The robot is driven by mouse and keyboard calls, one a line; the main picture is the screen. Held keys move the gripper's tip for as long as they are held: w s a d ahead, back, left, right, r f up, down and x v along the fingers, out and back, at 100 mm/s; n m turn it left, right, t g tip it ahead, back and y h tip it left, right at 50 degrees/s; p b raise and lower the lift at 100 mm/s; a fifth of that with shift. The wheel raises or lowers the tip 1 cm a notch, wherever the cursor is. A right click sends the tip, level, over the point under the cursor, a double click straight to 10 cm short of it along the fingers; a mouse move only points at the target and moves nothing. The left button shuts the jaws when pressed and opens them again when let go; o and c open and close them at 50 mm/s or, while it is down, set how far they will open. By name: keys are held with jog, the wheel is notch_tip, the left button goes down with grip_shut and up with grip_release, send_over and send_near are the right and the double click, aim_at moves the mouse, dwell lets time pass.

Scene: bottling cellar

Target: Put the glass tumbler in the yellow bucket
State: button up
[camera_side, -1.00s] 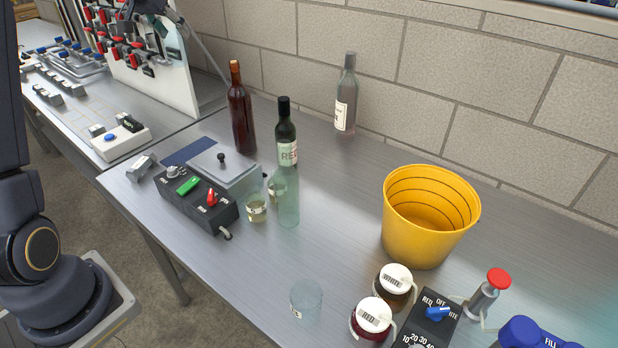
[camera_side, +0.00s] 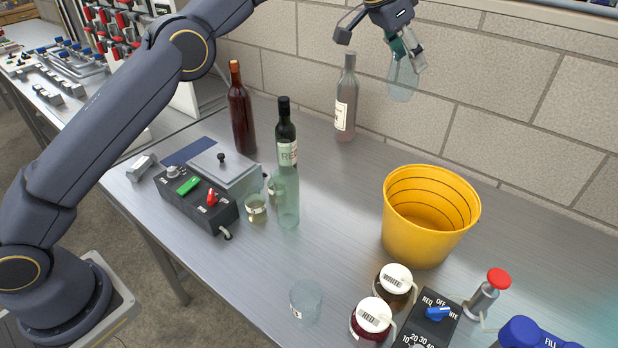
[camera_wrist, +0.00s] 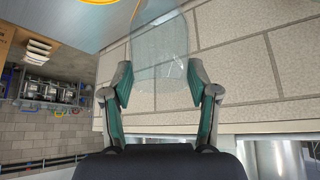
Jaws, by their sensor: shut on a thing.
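My gripper (camera_side: 409,50) is high up at the back, above the table and in front of the wall. It is shut on a clear glass tumbler (camera_side: 402,84), which hangs below the fingers in the air. In the wrist view the tumbler (camera_wrist: 159,40) sits between the two green-padded fingers (camera_wrist: 158,82). The yellow bucket (camera_side: 418,244) stands upright on the table, below and slightly right of the tumbler, and its visible inside looks empty. A sliver of orange-yellow rim (camera_wrist: 98,1) shows at the wrist view's top edge.
Another clear glass (camera_side: 306,302) with a small label stands at the table's front. Lidded jars (camera_side: 372,317) and a control box (camera_side: 430,327) are before the bucket. Bottles (camera_side: 346,100) stand behind and left.

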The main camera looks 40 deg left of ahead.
jog(key=s+d+m+g+h, duration=0.15)
jog(key=s+d, duration=0.35)
jog(key=d, duration=0.8)
jog(key=shift+m+t+y, duration=0.25)
jog(key=shift+m, duration=0.2)
notch_tip(320, 180, down, 31)
jog(key=o, duration=1.2)
jog(key=shift+f, duration=0.15)
